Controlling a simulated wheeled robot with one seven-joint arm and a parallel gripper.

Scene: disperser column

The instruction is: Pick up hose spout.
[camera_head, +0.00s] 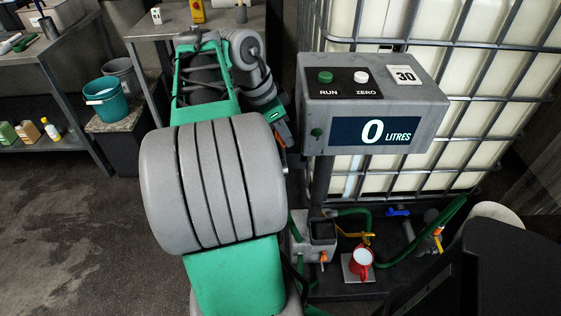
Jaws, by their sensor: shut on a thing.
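My gripper (284,148) shows only in part, just left of the display box, behind the big grey joint of my arm. It points downward and is shut on the hose spout. The spout itself is mostly hidden by my arm, so its shape and tilt cannot be made out. Green hose (350,212) shows low down, behind the post of the display box.
The display box (376,103) reads 0 litres and stands close right of my gripper. Behind it is a caged white tank (480,90). Below are a red jug (362,262), a yellow valve handle (367,237) and a blue valve handle (398,212). Benches stand left.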

